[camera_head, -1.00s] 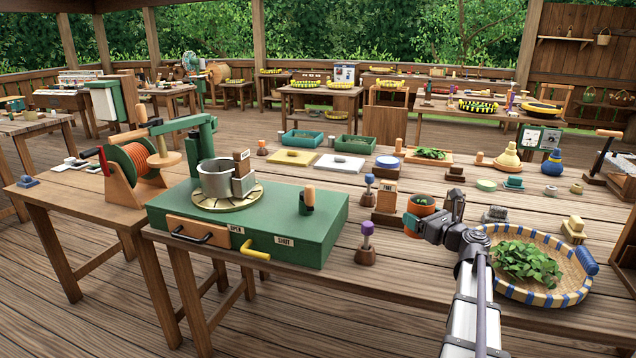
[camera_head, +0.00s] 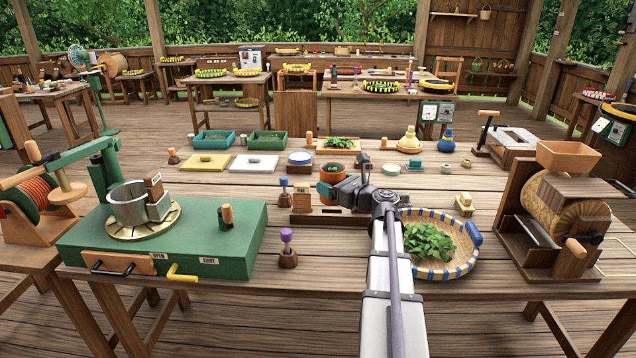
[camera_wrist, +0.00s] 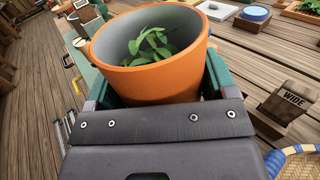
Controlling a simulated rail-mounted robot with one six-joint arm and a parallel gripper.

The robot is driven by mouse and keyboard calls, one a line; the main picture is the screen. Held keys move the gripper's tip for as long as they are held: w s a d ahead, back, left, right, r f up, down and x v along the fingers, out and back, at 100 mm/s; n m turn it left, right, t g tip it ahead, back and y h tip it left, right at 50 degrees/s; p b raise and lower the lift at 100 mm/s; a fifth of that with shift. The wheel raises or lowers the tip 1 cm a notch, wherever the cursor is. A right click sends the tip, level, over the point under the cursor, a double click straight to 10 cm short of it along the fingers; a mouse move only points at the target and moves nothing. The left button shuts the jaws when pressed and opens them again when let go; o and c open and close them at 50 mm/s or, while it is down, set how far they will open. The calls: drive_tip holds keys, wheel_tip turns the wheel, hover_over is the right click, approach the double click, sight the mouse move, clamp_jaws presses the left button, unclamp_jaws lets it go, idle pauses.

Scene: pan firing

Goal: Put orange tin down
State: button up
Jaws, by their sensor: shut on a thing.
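The orange tin (camera_head: 334,173) is held in my gripper (camera_head: 338,188), over the middle of the table. In the wrist view the tin (camera_wrist: 150,82) is upright or nearly so, with green leaves (camera_wrist: 148,47) inside. The green fingers of my gripper (camera_wrist: 158,85) are shut around its sides. In the head view my wrist hides part of the tin and the table under it. I cannot tell the exact gap between the tin's base and the surface below.
A woven basket of leaves (camera_head: 472,262) stands right of my arm. The green pan stove (camera_head: 190,245) is at left, and a wooden drum machine (camera_head: 565,215) at right. A block marked WIDE (camera_wrist: 288,100) is close right of the tin. Small pots and trays fill the back.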

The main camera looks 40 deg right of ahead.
drive_tip(key=shift+f, duration=0.1)
wheel_tip(320, 180, down, 24)
drive_tip(key=b, duration=2.4)
drive_tip(key=shift+f+b, duration=0.2)
drive_tip(key=shift+b, duration=0.1)
drive_tip(key=shift+r, duration=0.25)
drive_tip(key=shift+f, duration=0.2)
drive_tip(key=o, duration=0.9)
drive_tip(key=shift+o, duration=0.2)
drive_tip(key=shift+r, duration=0.1)
drive_tip(key=shift+s+r+p, duration=0.15)
drive_tip(key=shift+p, duration=0.15)
drive_tip(key=s, duration=0.3)
drive_tip(key=s+d, duration=0.1)
drive_tip(key=s, duration=0.3)
drive_tip(key=s+d, duration=0.1)
drive_tip(key=s, duration=0.3)
drive_tip(key=shift+s+d, duration=0.1)
drive_tip(key=shift+s, duration=0.15)
